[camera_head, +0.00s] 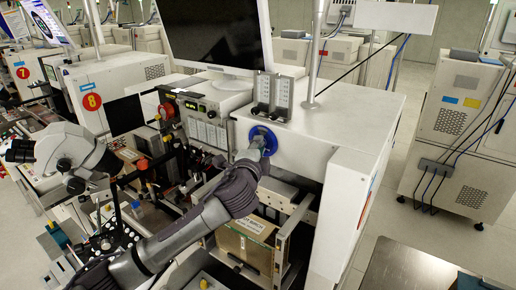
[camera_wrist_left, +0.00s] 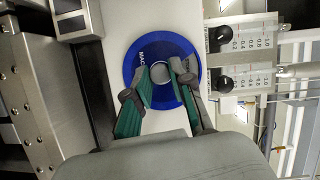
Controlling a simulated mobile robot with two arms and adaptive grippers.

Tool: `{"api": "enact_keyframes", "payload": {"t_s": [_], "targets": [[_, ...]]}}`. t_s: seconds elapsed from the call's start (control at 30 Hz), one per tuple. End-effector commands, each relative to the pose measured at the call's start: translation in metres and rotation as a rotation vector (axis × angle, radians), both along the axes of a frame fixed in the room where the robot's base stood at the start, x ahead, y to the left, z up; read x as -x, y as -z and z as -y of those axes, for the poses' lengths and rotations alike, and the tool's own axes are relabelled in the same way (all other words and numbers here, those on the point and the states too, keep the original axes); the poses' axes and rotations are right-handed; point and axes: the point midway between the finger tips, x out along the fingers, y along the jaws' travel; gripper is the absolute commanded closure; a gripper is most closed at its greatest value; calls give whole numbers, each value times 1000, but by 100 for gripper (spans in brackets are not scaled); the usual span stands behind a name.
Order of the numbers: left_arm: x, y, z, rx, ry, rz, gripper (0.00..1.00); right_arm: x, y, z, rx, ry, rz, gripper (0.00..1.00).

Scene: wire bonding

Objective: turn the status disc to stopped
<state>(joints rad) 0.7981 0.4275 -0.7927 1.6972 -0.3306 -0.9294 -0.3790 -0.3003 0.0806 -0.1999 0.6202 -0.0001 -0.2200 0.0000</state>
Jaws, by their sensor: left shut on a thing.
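The status disc (camera_head: 269,137) is a round blue dial on the front face of the white machine, at the middle of the head view. In the left wrist view the disc (camera_wrist_left: 158,46) shows white lettering that begins "MAC" along its upper left; the rest is hidden or too small to read. A small grey round hub (camera_wrist_left: 160,73) sits at its centre. My left gripper (camera_head: 256,152) reaches the disc from below. In the left wrist view its two green-padded fingers (camera_wrist_left: 160,74) lie over the disc on either side of the hub, shut on the disc. My right gripper is not in view.
A monitor (camera_head: 214,35) stands above the disc to the left. A grey switch unit (camera_head: 272,97) sits just above it. Two black knobs (camera_wrist_left: 225,84) are right of the disc in the wrist view. A cardboard box (camera_head: 245,245) is below, and a microscope (camera_head: 70,150) stands at left.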

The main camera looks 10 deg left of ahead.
Motion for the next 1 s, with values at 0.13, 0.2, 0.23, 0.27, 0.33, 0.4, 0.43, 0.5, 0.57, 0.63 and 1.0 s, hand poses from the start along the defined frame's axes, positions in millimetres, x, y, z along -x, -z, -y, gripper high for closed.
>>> {"api": "enact_keyframes", "payload": {"t_s": [0.13,0.2,0.23,0.27,0.33,0.4,0.43,0.5,0.57,0.63,1.0], "targets": [[0,-1,0,-5,1,4,100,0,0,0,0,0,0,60],[0,-1,0,-5,1,4,100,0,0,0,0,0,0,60],[0,-1,0,-5,1,4,100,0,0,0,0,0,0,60],[0,-1,0,-5,1,4,100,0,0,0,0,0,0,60],[0,-1,0,-5,1,4,100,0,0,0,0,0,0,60],[0,-1,0,-4,0,4,74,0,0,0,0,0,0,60],[0,-1,0,-4,0,4,69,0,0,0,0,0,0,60],[0,-1,0,-4,0,4,58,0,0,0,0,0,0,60],[0,-1,0,-4,0,3,53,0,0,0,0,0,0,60],[0,-1,0,-4,0,3,53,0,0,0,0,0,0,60],[16,0,0,-3,1,1,53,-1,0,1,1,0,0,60]]}}
